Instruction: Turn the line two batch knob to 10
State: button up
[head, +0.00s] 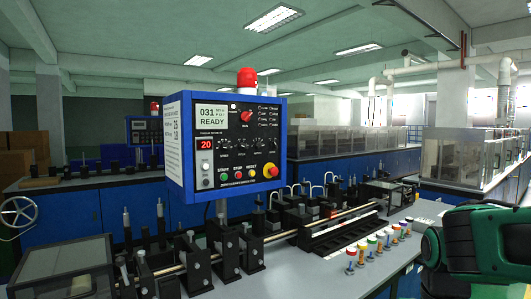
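A blue-framed control panel (226,145) stands upright on a post above the near bench. Its screen (212,115) reads "031" and "READY", and a small red display (205,144) shows 20. A red knob (246,116) sits near the top middle. A row of small black knobs (247,144) runs across the middle. Their labels and pointer positions are too small to read, so I cannot tell which is the line two batch knob. A second, similar panel (145,130) is farther back at the left. My gripper is not in view; a green and black part at lower right looks like my arm.
Coloured buttons and a red emergency stop (271,170) line the panel's lower edge. Rods, black blocks and a long black fixture (345,229) fill the bench below. Several small colour-topped pieces (372,243) stand at its front right. Clear-covered boxes (66,262) flank the bench.

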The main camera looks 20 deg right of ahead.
aim_at(258, 145)
jog(key=z, duration=0.75)
jog(key=i, duration=0.7)
jog(key=u, duration=0.75)
